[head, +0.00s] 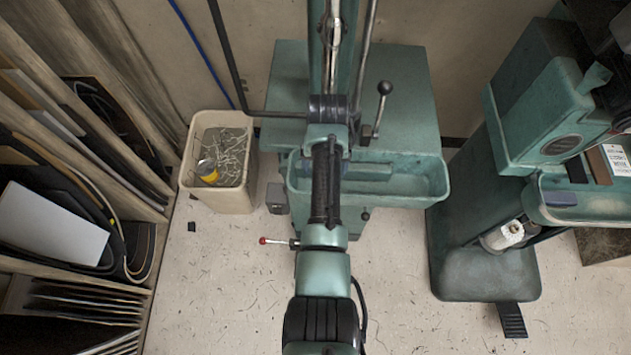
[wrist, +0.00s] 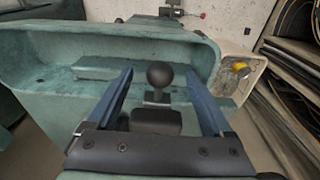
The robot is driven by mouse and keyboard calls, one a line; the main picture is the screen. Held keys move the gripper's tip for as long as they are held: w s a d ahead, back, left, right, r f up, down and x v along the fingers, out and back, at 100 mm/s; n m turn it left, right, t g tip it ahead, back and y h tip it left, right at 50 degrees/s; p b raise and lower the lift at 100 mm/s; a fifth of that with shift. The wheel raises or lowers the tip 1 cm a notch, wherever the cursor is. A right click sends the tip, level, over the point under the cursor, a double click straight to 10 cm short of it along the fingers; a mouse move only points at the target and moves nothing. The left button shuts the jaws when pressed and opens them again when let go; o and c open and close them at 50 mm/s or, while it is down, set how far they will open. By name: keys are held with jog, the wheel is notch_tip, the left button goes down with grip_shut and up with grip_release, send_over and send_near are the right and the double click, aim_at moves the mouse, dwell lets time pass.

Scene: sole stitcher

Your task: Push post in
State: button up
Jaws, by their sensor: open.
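The green stitching machine (head: 290,90) stands at the middle of the head view. Its long upright middle part has a black ribbed section (head: 322,190) and runs down toward the near edge. I cannot tell for sure which part is the post. In the wrist view, my gripper (wrist: 159,74) is open, with two blue fingers apart. A black ball knob (wrist: 159,76) on a short stem appears between the fingers. I see no finger touching it, and its depth is unclear. I cannot make out my gripper in the head view.
A green tray (head: 420,190) sticks out from the machine; its wall also shows in the wrist view (wrist: 60,60). A beige bin (head: 220,200) of scraps stands left. Wooden racks (head: 60,85) line the left side. Another green machine (head: 480,250) stands right.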

notch_tip(320, 180, up, 6)
jog(key=s+p, duration=0.1)
jog(key=p, duration=0.6)
jog(key=shift+s+r, duration=0.15)
jog(key=shift+s, duration=0.25)
